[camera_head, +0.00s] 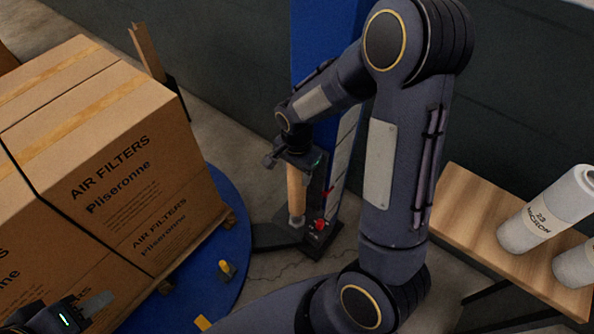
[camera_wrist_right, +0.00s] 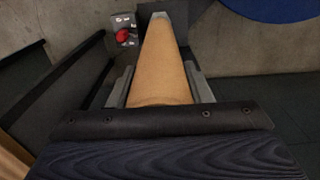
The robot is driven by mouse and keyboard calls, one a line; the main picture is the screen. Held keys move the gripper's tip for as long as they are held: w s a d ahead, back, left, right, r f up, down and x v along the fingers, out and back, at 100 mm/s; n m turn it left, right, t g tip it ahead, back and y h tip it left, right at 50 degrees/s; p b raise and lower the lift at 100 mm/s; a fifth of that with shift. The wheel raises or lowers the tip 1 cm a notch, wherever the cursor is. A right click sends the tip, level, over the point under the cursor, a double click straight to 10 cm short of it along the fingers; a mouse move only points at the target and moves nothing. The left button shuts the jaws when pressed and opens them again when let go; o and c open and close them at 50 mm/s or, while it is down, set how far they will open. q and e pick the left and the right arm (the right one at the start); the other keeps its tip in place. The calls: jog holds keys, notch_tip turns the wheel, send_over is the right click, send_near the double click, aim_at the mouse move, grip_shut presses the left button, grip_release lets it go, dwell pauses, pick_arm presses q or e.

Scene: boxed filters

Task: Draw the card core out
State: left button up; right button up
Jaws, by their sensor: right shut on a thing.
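The card core (camera_head: 296,188) is a tan cardboard tube standing upright beside the blue column. My right gripper (camera_head: 293,163) is shut on its upper part from above. Below the core a short pale piece shows just above the black base, and I cannot tell whether the core still sits around it. In the right wrist view the core (camera_wrist_right: 160,62) runs away from me between the two grey fingers (camera_wrist_right: 160,88). My left gripper (camera_head: 85,310) is at the lower left by the boxes, partly cut off, so its opening is unclear.
White film rolls (camera_head: 545,212) stand on a wooden bench (camera_head: 460,205) at right.

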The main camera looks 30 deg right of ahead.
jog(key=shift+r, duration=0.2)
jog(key=shift+r+p, duration=3.7)
jog(key=shift+r, duration=0.8)
